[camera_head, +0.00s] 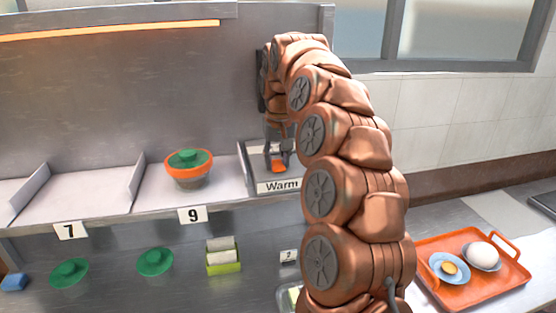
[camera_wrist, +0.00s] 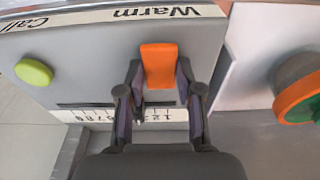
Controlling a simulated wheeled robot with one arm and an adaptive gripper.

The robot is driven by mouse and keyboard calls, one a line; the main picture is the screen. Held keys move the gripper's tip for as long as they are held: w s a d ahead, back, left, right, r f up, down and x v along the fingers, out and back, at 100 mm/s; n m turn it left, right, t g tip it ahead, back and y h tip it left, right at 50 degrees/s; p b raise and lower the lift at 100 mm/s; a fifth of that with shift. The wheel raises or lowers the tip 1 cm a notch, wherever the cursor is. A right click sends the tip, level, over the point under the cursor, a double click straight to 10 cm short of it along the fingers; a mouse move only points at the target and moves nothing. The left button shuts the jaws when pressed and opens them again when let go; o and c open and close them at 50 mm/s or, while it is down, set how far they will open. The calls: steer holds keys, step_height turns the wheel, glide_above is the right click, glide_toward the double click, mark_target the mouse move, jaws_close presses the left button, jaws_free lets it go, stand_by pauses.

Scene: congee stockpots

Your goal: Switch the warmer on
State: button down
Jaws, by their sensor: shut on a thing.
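The warmer's control panel (camera_head: 258,172), with a "Warm" label (camera_head: 279,186), sits at the right end of the shelf. An orange switch piece (camera_head: 278,168) is on it, and it also shows in the wrist view (camera_wrist: 158,64) beside the "Warm" lettering. My gripper (camera_head: 277,152) points down over the panel, its fingers on both sides of the orange piece. In the wrist view my gripper (camera_wrist: 158,80) is shut on the orange piece. My arm hides the panel's right part in the head view.
An orange bowl with green lid (camera_head: 188,168) stands left of the panel. The wrist view shows a green button (camera_wrist: 34,72) and a numbered scale (camera_wrist: 158,114). Green lids (camera_head: 155,262) lie on the lower counter. An orange tray (camera_head: 460,292) with dishes is at right.

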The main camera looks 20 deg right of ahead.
steer(key=shift+w+d+g, duration=0.2)
steer(key=shift+g, duration=0.2)
steer(key=shift+a+g, duration=0.1)
steer(key=shift+g, duration=0.2)
steer(key=c, duration=0.8)
jaws_free()
steer(key=shift+o, duration=0.2)
steer(key=shift+s+t, duration=0.25)
steer(key=shift+t, duration=0.65)
steer(key=shift+s+t, duration=0.15)
steer(key=shift+t, duration=0.55)
steer(key=shift+s+a+t+p, duration=0.1)
steer(key=shift+a+t+p, duration=0.05)
steer(key=shift+t+p, duration=0.2)
